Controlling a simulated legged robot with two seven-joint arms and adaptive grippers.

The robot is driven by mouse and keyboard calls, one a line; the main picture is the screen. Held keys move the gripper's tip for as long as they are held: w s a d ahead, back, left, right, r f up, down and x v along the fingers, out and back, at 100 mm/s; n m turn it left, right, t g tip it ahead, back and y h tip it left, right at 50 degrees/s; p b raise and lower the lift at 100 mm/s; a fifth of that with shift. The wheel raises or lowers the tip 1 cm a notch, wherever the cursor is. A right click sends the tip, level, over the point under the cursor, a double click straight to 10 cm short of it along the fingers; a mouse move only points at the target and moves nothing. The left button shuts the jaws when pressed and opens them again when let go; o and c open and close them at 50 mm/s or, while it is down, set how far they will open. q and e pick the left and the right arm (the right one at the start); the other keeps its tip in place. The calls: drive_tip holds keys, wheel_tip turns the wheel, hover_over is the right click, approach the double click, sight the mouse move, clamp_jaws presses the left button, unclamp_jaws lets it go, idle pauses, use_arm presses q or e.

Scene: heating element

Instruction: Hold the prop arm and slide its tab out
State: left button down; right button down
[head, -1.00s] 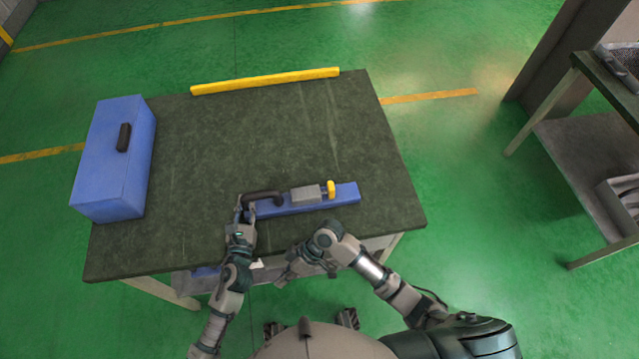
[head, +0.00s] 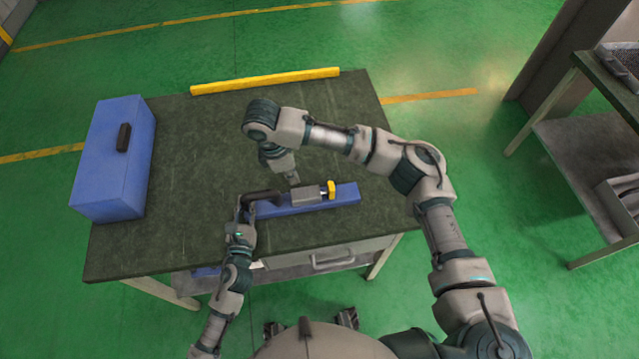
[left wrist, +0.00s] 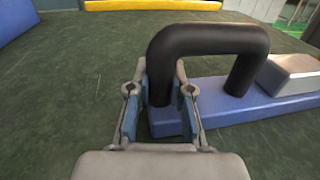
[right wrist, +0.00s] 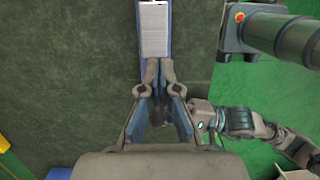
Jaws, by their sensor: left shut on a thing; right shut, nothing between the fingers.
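A blue bar (head: 345,194) lies near the front of the table. On it are a black bent handle (head: 262,195) at the left, a grey block (head: 307,196), and a yellow knob (head: 331,190) at the block's right end. I cannot tell which part is the prop arm's tab. My left gripper (head: 243,204) is shut on the handle's left leg; the left wrist view shows the fingers (left wrist: 159,92) around this black leg (left wrist: 159,75). My right gripper (head: 293,182) is shut and empty, pointing down beside the grey block's left end. I cannot tell whether it touches the block.
A blue case (head: 105,170) with a dark handle stands at the table's left edge. A yellow strip (head: 265,81) lies along the far edge. The dark tabletop (head: 190,150) between them is clear. A second table (head: 590,150) stands at the right.

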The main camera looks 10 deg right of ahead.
sight(318, 191)
drive_tip(key=shift+w+d+r, duration=0.35)
drive_tip(key=shift+w+r, duration=0.05)
drive_tip(key=shift+r, duration=0.3)
drive_tip(key=shift+f, duration=0.1)
drive_tip(key=x, duration=1)
drive_tip(key=shift+d, duration=0.2)
drive_tip(key=d, duration=0.2)
drive_tip(key=shift+w+d, duration=0.1)
drive_tip(key=shift+d, duration=0.9)
drive_tip(key=shift+d, duration=3.15)
